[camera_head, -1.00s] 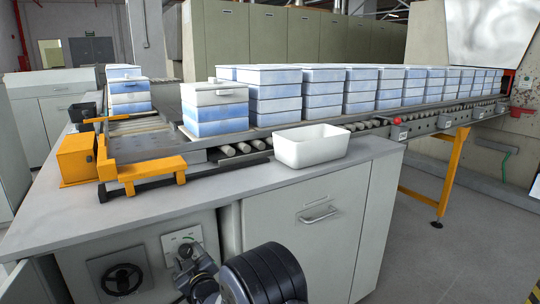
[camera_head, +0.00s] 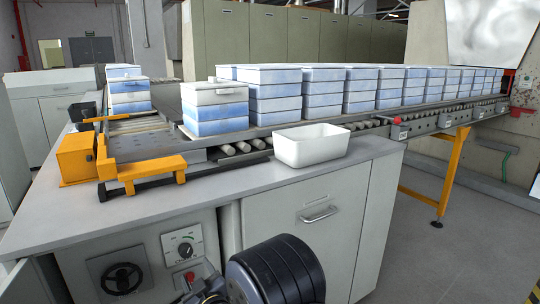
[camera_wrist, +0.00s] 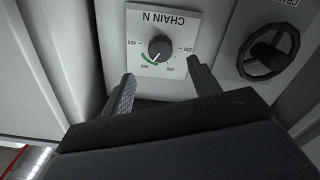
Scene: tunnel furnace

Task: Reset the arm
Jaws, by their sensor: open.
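My gripper (camera_wrist: 160,70) shows in the wrist view with its two fingers apart and nothing between them. Beyond the fingertips is a white dial plate (camera_wrist: 180,20) marked "CHAIN N", with a dark round knob (camera_wrist: 159,47) and a green arc. The fingertips are apart from the knob. In the head view the same knob (camera_head: 185,248) is uncovered on the cabinet front. My arm (camera_head: 275,270) is at the bottom of the head view, and my fingers cannot be made out there.
A black handwheel (camera_head: 122,278) is left of the dial, and a red button (camera_head: 189,277) is below it. The worktop (camera_head: 130,225) holds a white bin (camera_head: 310,146). Stacked blue-and-white boxes (camera_head: 215,110) line the conveyor behind. Grey floor (camera_head: 455,250) is clear at right.

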